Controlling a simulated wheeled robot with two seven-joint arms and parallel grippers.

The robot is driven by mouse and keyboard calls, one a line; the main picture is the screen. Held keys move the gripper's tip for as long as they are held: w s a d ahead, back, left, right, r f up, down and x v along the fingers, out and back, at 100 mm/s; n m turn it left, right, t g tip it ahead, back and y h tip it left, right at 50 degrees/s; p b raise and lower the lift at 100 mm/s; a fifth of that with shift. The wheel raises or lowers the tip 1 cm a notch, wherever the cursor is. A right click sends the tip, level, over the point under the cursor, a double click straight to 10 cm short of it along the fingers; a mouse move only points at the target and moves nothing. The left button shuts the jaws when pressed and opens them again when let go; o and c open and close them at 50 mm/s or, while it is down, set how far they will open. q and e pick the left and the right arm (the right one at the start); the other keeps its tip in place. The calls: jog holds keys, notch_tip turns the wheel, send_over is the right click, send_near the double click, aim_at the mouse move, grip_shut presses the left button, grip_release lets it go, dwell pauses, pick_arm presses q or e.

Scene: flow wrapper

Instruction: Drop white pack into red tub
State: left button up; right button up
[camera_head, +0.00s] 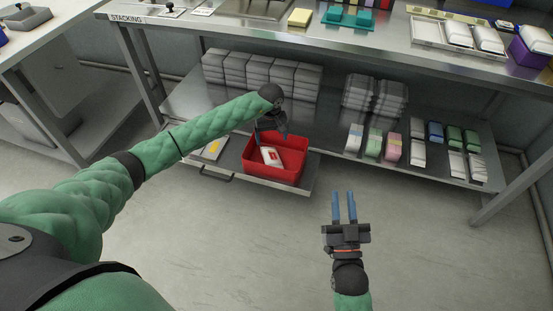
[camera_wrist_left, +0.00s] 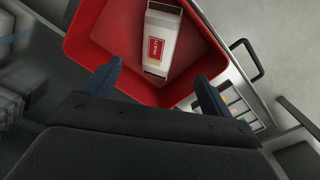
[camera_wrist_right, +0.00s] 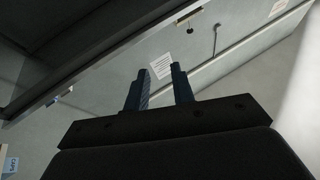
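The red tub (camera_head: 289,174) stands on the pulled-out lower shelf tray under the bench. The white pack (camera_head: 270,155), with a red label, lies inside the tub. In the left wrist view the pack (camera_wrist_left: 163,40) rests in the tub (camera_wrist_left: 100,32), apart from my fingers. My left gripper (camera_head: 271,137) is above the tub; in the left wrist view its fingers (camera_wrist_left: 160,85) are spread wide with nothing between them. My right gripper (camera_head: 344,194) is over open floor, far from the tub. Its fingers (camera_wrist_right: 158,88) are a little apart and empty.
Stacks of grey packs (camera_head: 262,75) sit behind the tub on the lower shelf. Rows of coloured and white packs (camera_head: 393,146) stand to its right. The bench top (camera_head: 330,40) overhangs the shelf. The floor (camera_head: 220,240) in front is clear.

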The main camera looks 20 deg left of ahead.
jog(key=shift+f, duration=0.15)
pick_arm(q)
jog(key=shift+r, duration=0.1)
notch_tip(320, 180, up, 8)
jog(key=shift+f, duration=0.2)
pick_arm(e)
notch_tip(320, 180, down, 6)
jog(key=g, duration=0.2)
jog(key=shift+a, duration=0.25)
pick_arm(q)
jog(key=shift+d+p, duration=0.1)
jog(key=shift+p, duration=0.2)
